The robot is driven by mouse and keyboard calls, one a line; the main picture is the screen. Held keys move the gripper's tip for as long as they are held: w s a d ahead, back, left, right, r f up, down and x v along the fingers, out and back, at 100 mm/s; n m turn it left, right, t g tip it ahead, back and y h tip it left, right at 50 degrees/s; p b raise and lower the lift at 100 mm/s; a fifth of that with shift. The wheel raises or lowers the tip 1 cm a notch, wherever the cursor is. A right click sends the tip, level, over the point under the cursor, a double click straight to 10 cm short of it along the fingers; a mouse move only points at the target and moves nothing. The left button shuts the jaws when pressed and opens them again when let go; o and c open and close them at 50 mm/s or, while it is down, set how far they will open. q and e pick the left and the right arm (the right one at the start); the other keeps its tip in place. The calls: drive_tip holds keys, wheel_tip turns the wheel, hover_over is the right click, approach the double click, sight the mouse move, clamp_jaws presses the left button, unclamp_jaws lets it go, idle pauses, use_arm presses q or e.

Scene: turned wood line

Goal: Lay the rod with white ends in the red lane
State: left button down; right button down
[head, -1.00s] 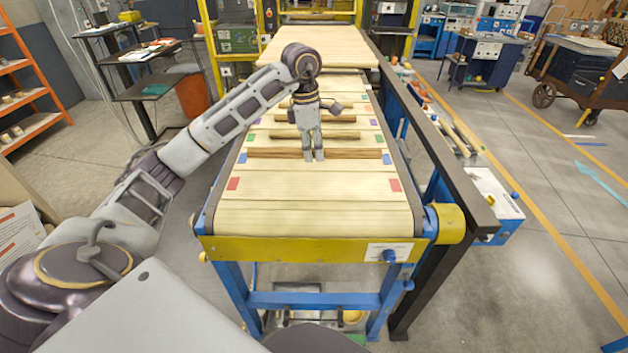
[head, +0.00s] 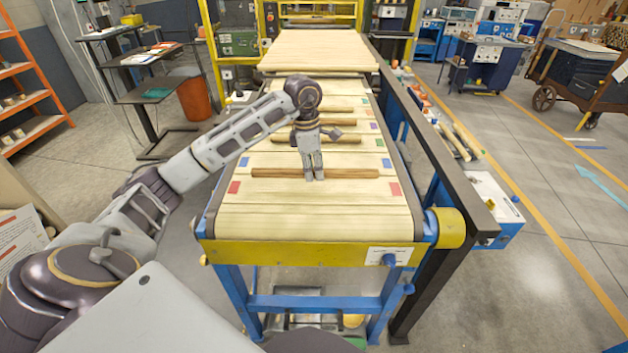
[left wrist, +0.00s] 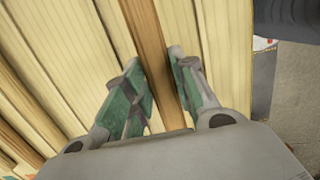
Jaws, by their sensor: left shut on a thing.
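The conveyor bed (head: 300,222) has paired coloured patches along both sides. The red lane is marked by a left red patch (head: 234,187) and a right red patch (head: 394,189), nearest me. My left gripper (head: 314,178) is shut on the middle of a brown rod (head: 352,174). The rod lies crosswise between the blue patches and the red ones, close to the red. I cannot make out white on its ends. In the left wrist view the rod (left wrist: 150,38) passes between the fingers (left wrist: 154,62). Its height above the bed is unclear. My right gripper is out of view.
Another brown rod (head: 345,139) lies behind the held one, with more rods farther back. Blue patches (head: 244,161) mark the lane behind the red one. The near end of the bed is bare. A dark rail (head: 430,135) runs along the right side.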

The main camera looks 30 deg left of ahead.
sight(314, 189)
use_arm(q)
drive_tip(key=shift+f, duration=2)
drive_tip(key=shift+f, duration=0.15)
drive_tip(key=c, duration=1.2)
unclamp_jaws()
drive_tip(key=shift+o, duration=0.2)
